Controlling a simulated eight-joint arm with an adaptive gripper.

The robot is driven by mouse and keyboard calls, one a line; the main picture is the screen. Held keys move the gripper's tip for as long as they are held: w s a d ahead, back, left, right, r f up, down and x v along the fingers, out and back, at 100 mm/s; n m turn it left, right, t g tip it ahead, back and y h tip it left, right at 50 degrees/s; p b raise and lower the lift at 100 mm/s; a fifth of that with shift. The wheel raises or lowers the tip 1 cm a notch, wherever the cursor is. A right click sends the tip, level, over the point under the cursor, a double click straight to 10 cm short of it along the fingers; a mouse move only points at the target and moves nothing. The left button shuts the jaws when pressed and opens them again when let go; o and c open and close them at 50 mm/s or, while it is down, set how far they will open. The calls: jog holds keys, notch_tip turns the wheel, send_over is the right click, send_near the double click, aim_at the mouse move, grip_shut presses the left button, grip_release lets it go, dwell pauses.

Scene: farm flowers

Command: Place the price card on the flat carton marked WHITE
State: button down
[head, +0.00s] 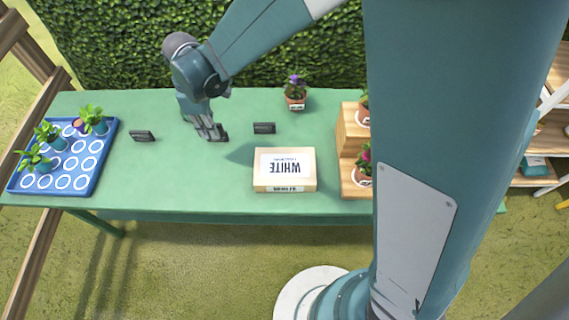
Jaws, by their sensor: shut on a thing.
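The flat carton marked WHITE (254,171) lies on the green table, right of its middle; its lettering appears upside down from this view. My gripper (214,134) is low over the table, up and to the left of the carton and apart from it. It is shut on a small dark price card (223,137), partly hidden by the fingers. Whether that card touches the table I cannot tell. Two similar dark cards stand on the table, one left of my gripper (142,136) and one to its right (264,128), behind the carton.
A blue tray (101,157) with several potted plants is at the table's left end. A potted purple flower (295,92) stands at the back. A wooden stepped stand (351,146) with pots is close to the carton's right. The front middle of the green table (185,180) is clear.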

jog(key=s+d+r, duration=0.2)
jog(key=d, duration=1.2)
jog(key=p, duration=0.2)
send_over(285, 165)
jog(key=shift+f, duration=0.1)
jog(key=shift+f+b, duration=0.85)
jog(key=shift+f, duration=2.05)
jog(key=shift+f+b, duration=0.5)
jog(key=shift+f, duration=1.55)
jog(key=shift+f, duration=0.15)
